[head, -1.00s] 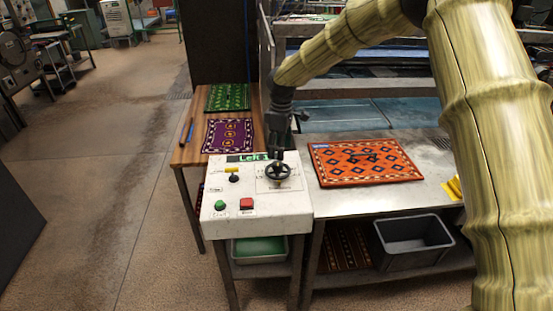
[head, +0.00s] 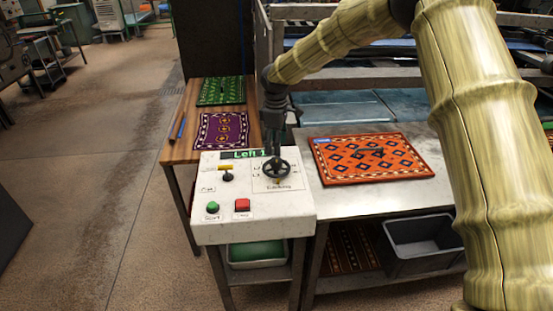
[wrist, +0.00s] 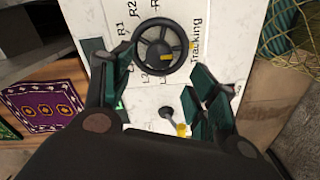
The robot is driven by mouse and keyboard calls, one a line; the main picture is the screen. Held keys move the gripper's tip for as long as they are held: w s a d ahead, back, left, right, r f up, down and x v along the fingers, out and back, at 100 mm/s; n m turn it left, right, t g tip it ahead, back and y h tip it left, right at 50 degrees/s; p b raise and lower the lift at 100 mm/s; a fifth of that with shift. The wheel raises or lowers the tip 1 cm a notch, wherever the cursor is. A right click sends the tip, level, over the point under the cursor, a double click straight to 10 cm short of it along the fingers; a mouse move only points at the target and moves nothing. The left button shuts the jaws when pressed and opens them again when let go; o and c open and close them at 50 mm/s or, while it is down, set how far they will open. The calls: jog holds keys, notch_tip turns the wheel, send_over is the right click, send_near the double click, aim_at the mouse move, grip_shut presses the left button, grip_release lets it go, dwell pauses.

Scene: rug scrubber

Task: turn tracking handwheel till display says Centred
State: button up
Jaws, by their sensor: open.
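The tracking handwheel (head: 277,169), dark and spoked, sits on the right of the white control panel (head: 215,230). In the wrist view the handwheel (wrist: 147,32) shows a yellow mark on its lower right, with R and L scale marks around it. The display (head: 243,155) reads "Left 1" in white on green; my gripper may hide its right end. My gripper (head: 271,150) points down just behind the handwheel. In the wrist view it is open, its fingers apart to either side below the wheel, with nothing between them. Whether a finger touches the rim is unclear.
A dark selector with a yellow tag (head: 227,175), a green Start button (head: 212,207) and a red Stop button (head: 242,205) share the panel. An orange rug (head: 370,158) lies on the metal table at right. Purple (head: 222,131) and green rugs lie on the wooden table behind.

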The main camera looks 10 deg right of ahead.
aim_at(276, 159)
notch_tip(276, 159, down, 8)
jog(key=shift+d+r+p, duration=0.1)
jog(key=shift+r+p, duration=0.05)
jog(key=shift+p, duration=0.9)
jog(key=c, duration=1)
